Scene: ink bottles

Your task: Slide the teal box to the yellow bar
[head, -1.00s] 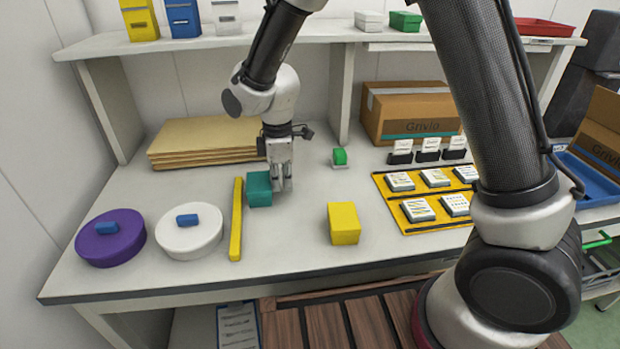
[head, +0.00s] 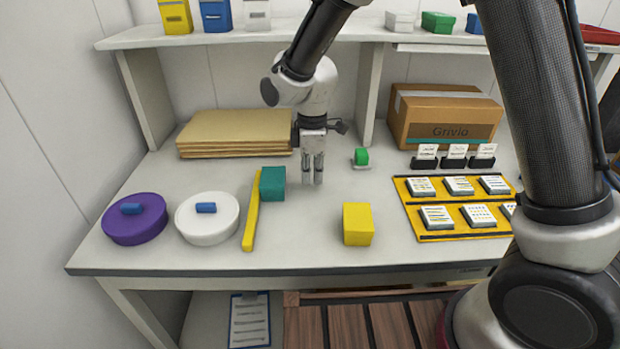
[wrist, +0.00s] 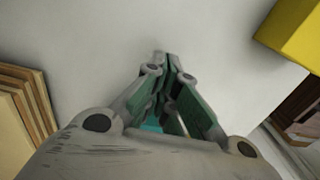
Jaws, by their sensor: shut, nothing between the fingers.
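The teal box (head: 272,184) stands on the table in the head view, at the right side of the yellow bar (head: 251,218), near its far end. The box and bar look to be touching or nearly so. The bar lies flat, running from front to back. My gripper (head: 312,183) points down to the right of the box, with a small gap between them. Its fingers are shut and empty. In the wrist view the fingers (wrist: 163,58) are together over bare table; a teal patch shows low between the finger links, mostly hidden.
A white round container (head: 207,222) and a purple one (head: 135,224) stand left of the bar. A yellow block (head: 357,224) stands front right of my gripper. Brown boards (head: 235,132) lie behind the box. A small green object (head: 361,157) sits right of my gripper.

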